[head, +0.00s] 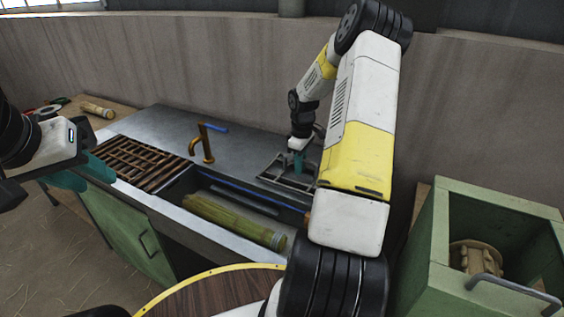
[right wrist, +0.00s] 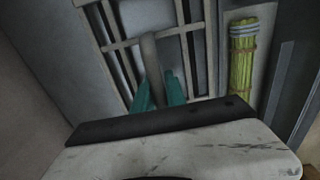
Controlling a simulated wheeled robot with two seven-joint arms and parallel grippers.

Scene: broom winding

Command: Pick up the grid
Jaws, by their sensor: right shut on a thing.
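A grey metal grid (head: 272,178) lies on the worktop at the right end of the sink, partly hidden behind my right arm. My right gripper (head: 298,163) is over it with its teal fingers pointing down. In the right wrist view, the fingers (right wrist: 160,92) are shut on a bar of the grid (right wrist: 118,45). A second, brown slatted grid (head: 139,162) lies over the left part of the sink. My left gripper (head: 88,177) is open and empty, near the left end of the brown grid.
A green straw bundle (head: 235,222) lies in the sink; it also shows in the right wrist view (right wrist: 242,65). An orange tap (head: 203,147) stands behind the sink. A green cabinet (head: 450,240) is at right, and a round wooden top (head: 215,295) in front.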

